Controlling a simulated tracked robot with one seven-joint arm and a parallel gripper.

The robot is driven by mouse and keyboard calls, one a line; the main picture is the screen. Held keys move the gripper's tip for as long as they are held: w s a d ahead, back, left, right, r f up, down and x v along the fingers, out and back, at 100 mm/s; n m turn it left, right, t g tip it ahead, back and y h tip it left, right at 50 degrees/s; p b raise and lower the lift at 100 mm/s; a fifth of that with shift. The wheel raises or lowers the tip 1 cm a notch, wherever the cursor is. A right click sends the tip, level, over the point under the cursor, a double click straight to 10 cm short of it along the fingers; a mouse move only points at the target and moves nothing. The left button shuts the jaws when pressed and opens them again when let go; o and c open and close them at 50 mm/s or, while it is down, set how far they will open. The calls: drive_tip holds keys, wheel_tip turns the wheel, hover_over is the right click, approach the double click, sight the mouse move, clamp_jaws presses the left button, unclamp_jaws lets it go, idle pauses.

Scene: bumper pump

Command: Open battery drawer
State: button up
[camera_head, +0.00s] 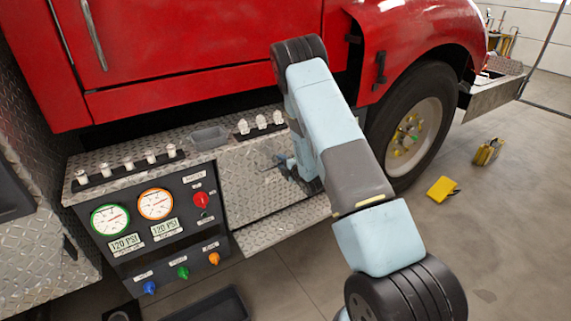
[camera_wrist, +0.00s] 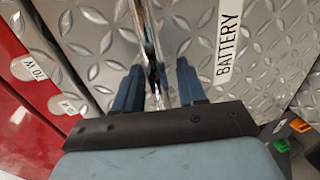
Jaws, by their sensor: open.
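The battery drawer's diamond-plate front (camera_head: 246,192) is below the red truck cab, right of the gauge panel. In the wrist view the plate (camera_wrist: 265,65) bears a white "BATTERY" label (camera_wrist: 228,38). A shiny bar handle (camera_wrist: 149,35) stands out from the plate. My gripper (camera_wrist: 160,78) is at the plate with its blue fingers apart, one on each side of the handle. I cannot tell whether either finger touches the handle. In the head view my gripper (camera_head: 300,176) is partly hidden by my arm.
The gauge panel (camera_head: 155,228) with dials and coloured knobs is left of the drawer. A diamond-plate step (camera_head: 283,226) juts out below. The truck's front wheel (camera_head: 412,128) is to the right. Yellow wheel chocks (camera_head: 441,188) lie on the otherwise open floor at right.

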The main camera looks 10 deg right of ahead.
drive_tip(key=shift+c, duration=0.5)
clamp_jaws()
